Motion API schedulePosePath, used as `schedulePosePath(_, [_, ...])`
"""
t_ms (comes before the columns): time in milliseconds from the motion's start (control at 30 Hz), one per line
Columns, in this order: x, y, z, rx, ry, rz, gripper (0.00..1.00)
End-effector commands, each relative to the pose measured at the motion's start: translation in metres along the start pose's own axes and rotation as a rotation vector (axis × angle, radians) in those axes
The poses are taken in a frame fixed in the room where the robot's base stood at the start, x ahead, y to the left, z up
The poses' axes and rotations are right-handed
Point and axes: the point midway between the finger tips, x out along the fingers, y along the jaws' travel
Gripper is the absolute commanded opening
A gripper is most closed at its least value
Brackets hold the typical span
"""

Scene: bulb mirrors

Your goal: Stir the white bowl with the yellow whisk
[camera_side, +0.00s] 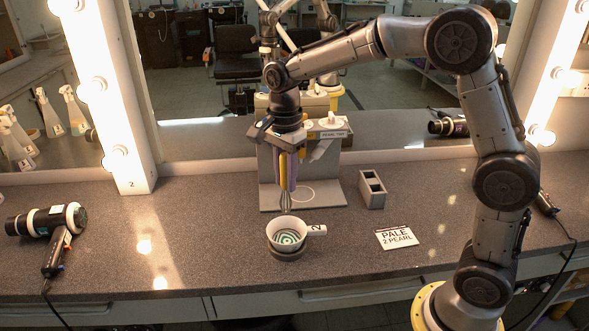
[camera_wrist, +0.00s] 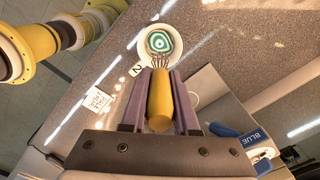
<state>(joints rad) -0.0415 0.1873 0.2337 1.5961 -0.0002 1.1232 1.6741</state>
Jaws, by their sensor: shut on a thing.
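The white bowl (camera_side: 288,232) stands on the grey counter on a dark round base, with a handle marked 2 pointing right. Teal and white rings show inside it. The bowl also shows at the top of the wrist view (camera_wrist: 160,52). My gripper (camera_side: 287,178) is shut on the yellow whisk, whose handle (camera_wrist: 160,98) lies between the purple fingers. The whisk hangs upright with its wires (camera_side: 285,202) just above or at the bowl's far rim. I cannot tell whether the wire tips are inside the bowl.
A grey stand (camera_side: 330,190) with a white ring mark is behind the bowl. A grey two-hole holder (camera_side: 371,190) and a card reading PALE 2 PEARL (camera_side: 397,238) are to the right. A hair dryer (camera_side: 55,232) lies far left. The counter left of the bowl is clear.

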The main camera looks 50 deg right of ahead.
Motion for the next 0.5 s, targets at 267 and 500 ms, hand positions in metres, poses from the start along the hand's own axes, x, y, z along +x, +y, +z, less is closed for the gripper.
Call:
schedulePosePath(267, [0.022,0.001,-0.001,0.001,0.0,0.003,0.0])
schedulePosePath(500, [0.041,0.001,-0.001,0.002,0.0,0.004,0.0])
